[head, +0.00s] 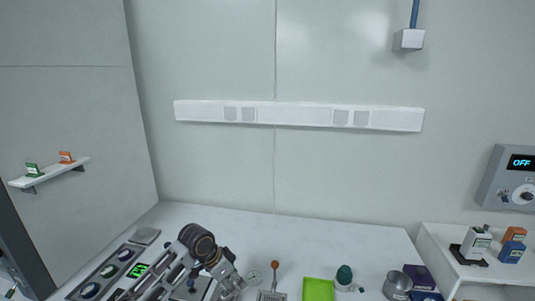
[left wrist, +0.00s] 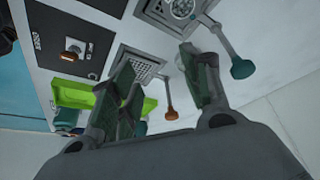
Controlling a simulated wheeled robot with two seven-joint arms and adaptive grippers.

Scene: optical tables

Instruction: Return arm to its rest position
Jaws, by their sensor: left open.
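My left gripper (head: 232,284) is low in the head view, over the white table (head: 370,246), its arm coming in from the lower left. In the left wrist view its two dark green-padded fingers (left wrist: 165,82) are spread apart with nothing between them. An orange-knobbed lever (head: 275,266) stands just right of the gripper in the head view. The orange knob also shows in the left wrist view (left wrist: 171,114), beyond the fingers. A green-knobbed lever (left wrist: 242,69) is to the right of the fingers there; I cannot tell whether they touch it. My right gripper is not in view.
A bright green tray (head: 317,290), a dark green-topped item (head: 344,274) and a metal cup (head: 397,284) stand to the right. A control panel (head: 110,271) with a lit display lies at left. A side shelf (head: 455,258) holds small boxes.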

